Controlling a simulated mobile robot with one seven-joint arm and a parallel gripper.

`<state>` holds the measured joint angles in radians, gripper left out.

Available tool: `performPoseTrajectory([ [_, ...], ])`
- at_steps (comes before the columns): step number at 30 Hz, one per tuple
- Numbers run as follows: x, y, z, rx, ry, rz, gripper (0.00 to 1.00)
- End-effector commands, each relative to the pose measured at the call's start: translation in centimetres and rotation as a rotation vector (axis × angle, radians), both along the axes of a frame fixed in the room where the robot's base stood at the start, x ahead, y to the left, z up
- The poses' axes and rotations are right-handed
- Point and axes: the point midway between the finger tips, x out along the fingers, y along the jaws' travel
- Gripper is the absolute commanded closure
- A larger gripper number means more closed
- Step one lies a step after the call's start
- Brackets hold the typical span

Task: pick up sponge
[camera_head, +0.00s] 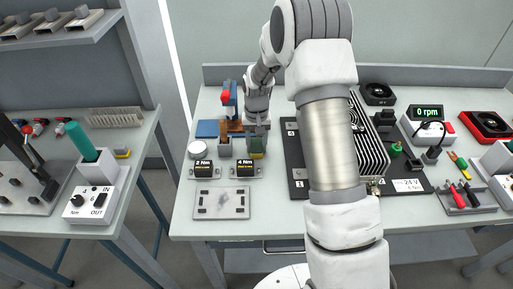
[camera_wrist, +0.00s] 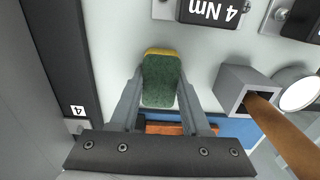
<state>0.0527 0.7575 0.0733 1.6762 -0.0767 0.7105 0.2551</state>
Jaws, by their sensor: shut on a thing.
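The sponge is a small block with a dark green face and a yellow edge. In the wrist view the sponge (camera_wrist: 161,76) stands between the two grey fingers of my gripper (camera_wrist: 160,92), which are shut on its sides. In the head view the sponge (camera_head: 256,147) shows below my gripper (camera_head: 257,130), behind the "4 Nm" block (camera_head: 245,171). I cannot tell whether its lower end touches the table.
A grey square holder (camera_wrist: 240,88) with a brown handle stands right of the sponge in the wrist view, near a white round lid (camera_wrist: 298,92). A dark board (camera_head: 297,174) with a finned box (camera_head: 369,150) lies right. A grey plate (camera_head: 222,202) lies in front.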

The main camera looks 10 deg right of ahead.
Motion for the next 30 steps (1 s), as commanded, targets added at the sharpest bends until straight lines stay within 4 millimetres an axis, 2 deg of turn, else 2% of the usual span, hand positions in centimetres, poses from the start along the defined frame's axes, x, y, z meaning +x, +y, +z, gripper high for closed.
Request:
performPoseTrajectory([
  [5,0.0,0.0,0.1,0.0,-0.001,0.0,1.0],
  [8,0.1,0.0,0.8,-0.001,-0.003,0.0,1.0],
  [21,0.1,0.0,8.8,-0.001,-0.003,0.0,1.0],
  [25,0.0,0.0,9.8,0.0,-0.001,0.0,1.0],
  [30,0.0,0.0,10.0,0.0,0.001,0.0,1.0],
])
